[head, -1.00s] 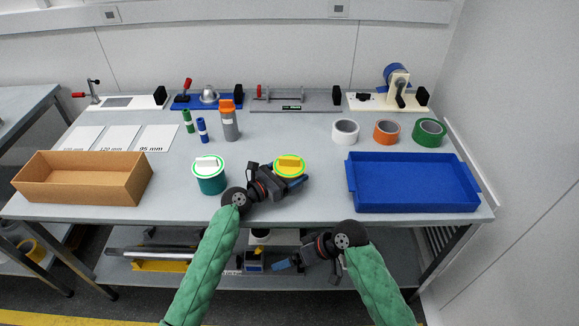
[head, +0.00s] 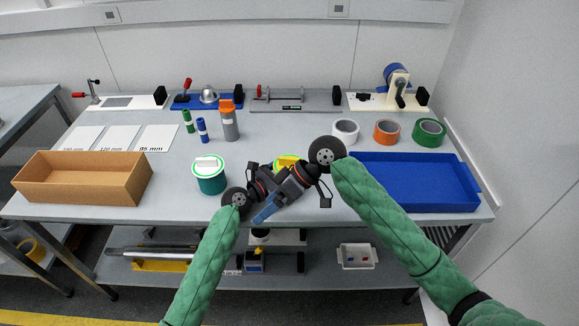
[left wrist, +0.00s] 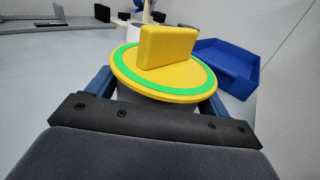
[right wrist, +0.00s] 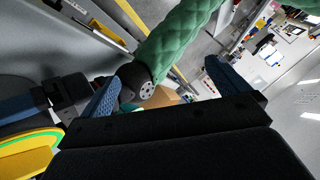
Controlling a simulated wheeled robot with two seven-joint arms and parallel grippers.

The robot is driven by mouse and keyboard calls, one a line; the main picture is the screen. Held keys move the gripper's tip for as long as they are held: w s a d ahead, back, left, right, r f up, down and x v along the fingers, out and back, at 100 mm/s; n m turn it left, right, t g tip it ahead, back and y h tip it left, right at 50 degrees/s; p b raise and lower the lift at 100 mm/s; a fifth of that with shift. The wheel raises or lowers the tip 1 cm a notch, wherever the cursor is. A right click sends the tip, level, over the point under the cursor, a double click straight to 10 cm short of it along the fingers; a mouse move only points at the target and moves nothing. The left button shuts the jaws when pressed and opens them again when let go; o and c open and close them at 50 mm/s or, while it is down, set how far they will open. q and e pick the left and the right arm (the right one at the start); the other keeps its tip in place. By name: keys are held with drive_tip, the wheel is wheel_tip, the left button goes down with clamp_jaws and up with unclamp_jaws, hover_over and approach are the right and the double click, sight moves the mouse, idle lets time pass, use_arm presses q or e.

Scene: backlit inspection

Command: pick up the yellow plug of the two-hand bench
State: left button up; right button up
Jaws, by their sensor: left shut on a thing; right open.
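The yellow plug (left wrist: 165,70) is a yellow disc with a green ring and an upright yellow block on top. It sits on a grey body (left wrist: 130,96), mostly hidden. My left gripper (left wrist: 158,90) has a finger on each side of this body, just below the disc, and is shut on it. In the head view the plug (head: 286,160) is partly covered by my right gripper (head: 272,204). My right gripper is open and empty, above and in front of my left gripper. The plug's edge also shows at the lower left of the right wrist view (right wrist: 25,155).
A teal can with a white lid (head: 210,180) stands left of my left gripper. A cardboard box (head: 85,190) is at the left, a blue tray (head: 415,208) at the right. Tape rolls (head: 386,132) and an orange-topped grey bottle (head: 230,123) stand farther back.

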drive_tip(key=w+r+n+t+h, duration=0.1)
drive_tip(key=w+r+n+h, duration=0.3)
drive_tip(key=w, duration=0.5)
wheel_tip(320, 180, up, 6)
drive_tip(key=r+t+h, duration=0.1)
drive_tip(key=t+h, duration=0.1)
drive_tip(key=h, duration=0.3)
hover_over(290, 158)
drive_tip(key=shift+m, duration=0.4)
drive_tip(key=f, duration=0.7)
drive_tip(key=shift+w+a, duration=0.25)
drive_tip(key=shift+w, duration=0.05)
drive_tip(key=shift+s+d+f, duration=0.1)
drive_tip(key=shift+f, duration=1.25)
drive_tip(key=shift+s+d+f, duration=0.1)
drive_tip(key=shift+f, duration=1.25)
drive_tip(key=c, duration=0.8)
